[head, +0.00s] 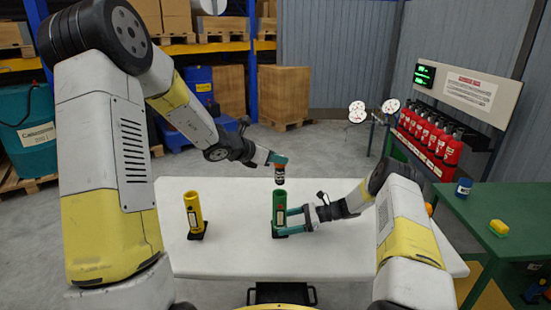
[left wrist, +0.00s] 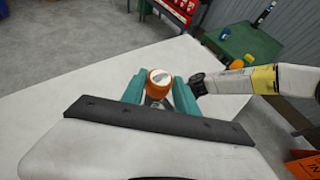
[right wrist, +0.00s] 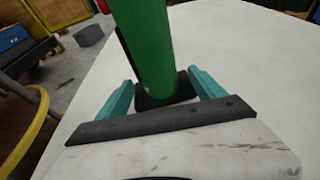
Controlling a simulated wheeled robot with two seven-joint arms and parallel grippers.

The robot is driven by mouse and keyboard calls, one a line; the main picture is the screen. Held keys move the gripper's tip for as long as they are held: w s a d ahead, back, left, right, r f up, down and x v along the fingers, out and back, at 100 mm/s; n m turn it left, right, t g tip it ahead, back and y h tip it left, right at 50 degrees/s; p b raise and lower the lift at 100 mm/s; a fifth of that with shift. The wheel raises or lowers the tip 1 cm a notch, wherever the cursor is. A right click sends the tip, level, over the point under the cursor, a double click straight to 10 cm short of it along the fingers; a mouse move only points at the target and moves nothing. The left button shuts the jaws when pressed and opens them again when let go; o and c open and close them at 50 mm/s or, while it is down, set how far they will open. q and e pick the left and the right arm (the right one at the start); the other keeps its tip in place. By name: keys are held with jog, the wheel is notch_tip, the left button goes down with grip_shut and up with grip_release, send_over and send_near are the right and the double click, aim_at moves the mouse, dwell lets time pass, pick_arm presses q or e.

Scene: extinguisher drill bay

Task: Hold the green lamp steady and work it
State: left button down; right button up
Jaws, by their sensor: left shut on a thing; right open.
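The green lamp (head: 279,204) is an upright green tube on a dark square base on the white table (head: 225,256). My right gripper (head: 281,222) is low beside it, open, with its teal fingers on either side of the tube. In the right wrist view the green tube (right wrist: 145,45) rises between the apart fingertips (right wrist: 162,84); its top is out of frame. The orange end also shows in the left wrist view (left wrist: 160,77).
A yellow lamp (head: 193,210) stands on a dark base at the table's left. A green side table (head: 480,218) at right carries a blue-and-white can (head: 464,187) and a yellow block (head: 499,228). Red extinguishers (head: 430,134) hang behind. The white tabletop is otherwise mostly clear.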

aim_at(276, 166)
jog(key=shift+a+f, duration=0.2)
jog(key=shift+a, duration=0.4)
jog(key=shift+c, duration=0.2)
jog(key=shift+f, duration=0.1)
jog(key=c, duration=1.1)
pick_arm(q)
jog(key=shift+f, duration=1.55)
pick_arm(e)
jog(key=shift+s, duration=0.1)
jog(key=shift+f, duration=0.1)
pick_arm(q)
jog(key=shift+f, duration=0.1)
pick_arm(e)
jog(key=shift+d+f, duration=0.1)
pick_arm(q)
jog(key=shift+f, duration=3.75)
